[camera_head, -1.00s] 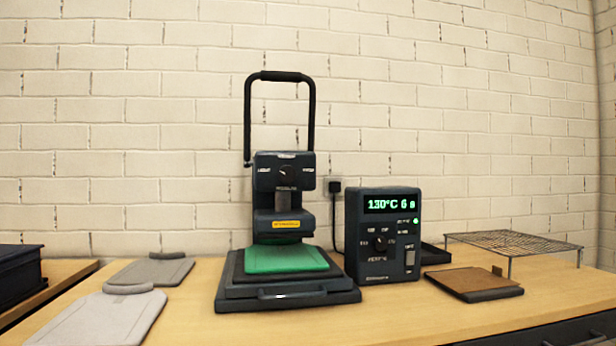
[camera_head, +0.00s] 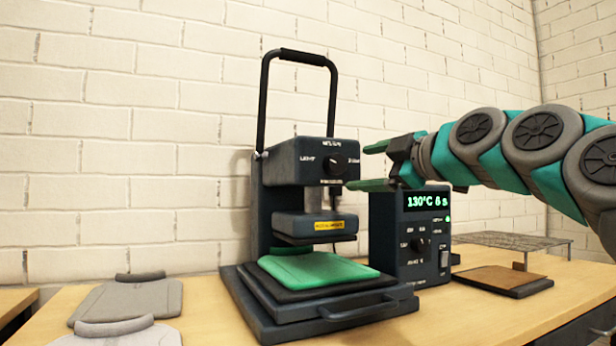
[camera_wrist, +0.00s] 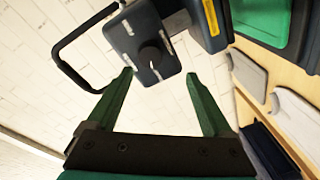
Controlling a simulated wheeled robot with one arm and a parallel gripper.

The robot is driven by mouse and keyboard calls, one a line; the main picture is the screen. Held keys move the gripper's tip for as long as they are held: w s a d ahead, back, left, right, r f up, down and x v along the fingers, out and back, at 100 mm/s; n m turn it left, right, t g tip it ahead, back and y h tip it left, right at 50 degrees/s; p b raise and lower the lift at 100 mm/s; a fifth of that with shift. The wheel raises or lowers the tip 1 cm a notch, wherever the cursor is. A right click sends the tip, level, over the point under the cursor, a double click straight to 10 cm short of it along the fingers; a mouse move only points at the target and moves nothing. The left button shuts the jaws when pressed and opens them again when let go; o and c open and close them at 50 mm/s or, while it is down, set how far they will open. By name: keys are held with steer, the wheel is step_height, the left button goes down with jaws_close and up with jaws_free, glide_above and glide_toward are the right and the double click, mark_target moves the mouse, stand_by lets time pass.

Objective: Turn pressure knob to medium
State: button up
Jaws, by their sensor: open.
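The pressure knob (camera_head: 335,166) is a dark round dial on the front of the heat press's upper head (camera_head: 306,161), with white labels to its left, above and right. In the wrist view the knob (camera_wrist: 150,57) shows a white pointer mark, which seems to aim toward the left-hand label. My gripper (camera_head: 360,168) comes in from the right at knob height, its green fingers open and empty. In the wrist view my gripper (camera_wrist: 160,75) has its fingers spread to either side of the knob's line, with the tips apart from it.
The press's black handle (camera_head: 297,57) stands raised above. A green pad (camera_head: 317,268) lies on the lower platen. A control box (camera_head: 410,235) with a lit display stands below my arm. Grey plates (camera_head: 130,297) lie at left; a wire rack (camera_head: 510,241) and brown pad (camera_head: 500,277) at right.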

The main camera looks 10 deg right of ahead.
mark_target(339, 164)
steer(key=shift+d+r+x, duration=0.1)
steer(key=shift+r+x, duration=0.15)
steer(key=shift+x, duration=1.05)
steer(key=shift+d+r+x, duration=0.15)
steer(key=shift+r+x, duration=0.1)
steer(key=shift+x, duration=1.05)
steer(key=shift+d+r+x, duration=0.1)
steer(key=shift+r+x, duration=0.15)
steer(key=shift+x, duration=1.1)
steer(key=shift+w, duration=0.15)
jaws_close()
